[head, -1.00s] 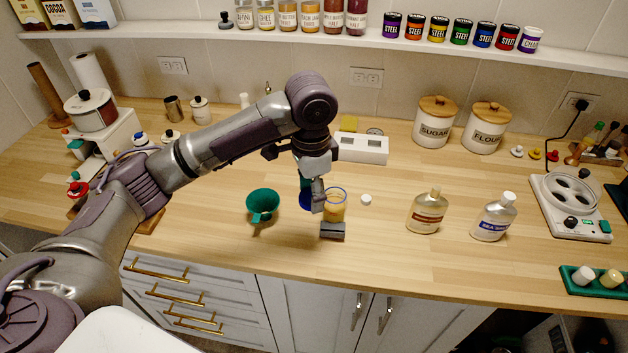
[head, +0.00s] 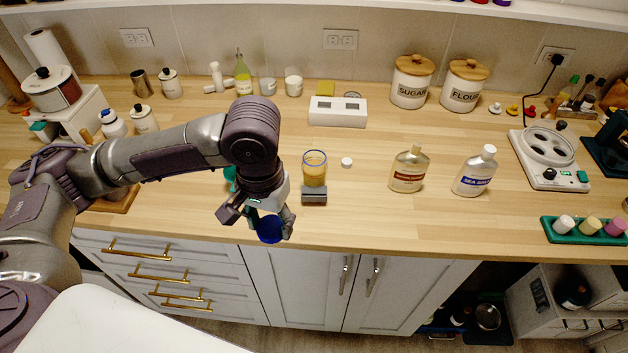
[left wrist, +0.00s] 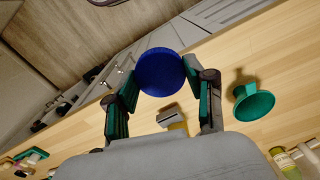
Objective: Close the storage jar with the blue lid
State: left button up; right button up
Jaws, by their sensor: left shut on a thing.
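The blue lid (head: 270,229) is held between the fingertips of my left gripper (head: 268,222), at the counter's front edge. In the left wrist view the lid (left wrist: 160,72) shows as a blue disc, with a finger of the gripper (left wrist: 160,80) on each side. The storage jar (head: 315,170), clear with a blue rim and yellowish contents, stands open and upright on the counter. It is to the right of and behind the lid, apart from it. In the left wrist view the jar is mostly hidden. My right gripper is not in view.
A grey block (head: 314,195) sits just in front of the jar. A small white cap (head: 347,162) lies to its right. A green funnel (left wrist: 253,103) stands left of the jar, mostly hidden behind my arm in the head view. Two bottles (head: 408,170) (head: 474,172) stand further right.

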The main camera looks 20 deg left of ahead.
aim_at(314, 161)
jog(key=j+z, duration=0.25)
jog(key=j, duration=0.35)
jog(key=j+z, duration=0.25)
jog(key=j, duration=0.35)
jog(key=j+z, duration=0.3)
jog(key=j, duration=0.3)
jog(key=k+j+z, duration=0.25)
jog(key=j, duration=0.3)
jog(key=i, duration=0.05)
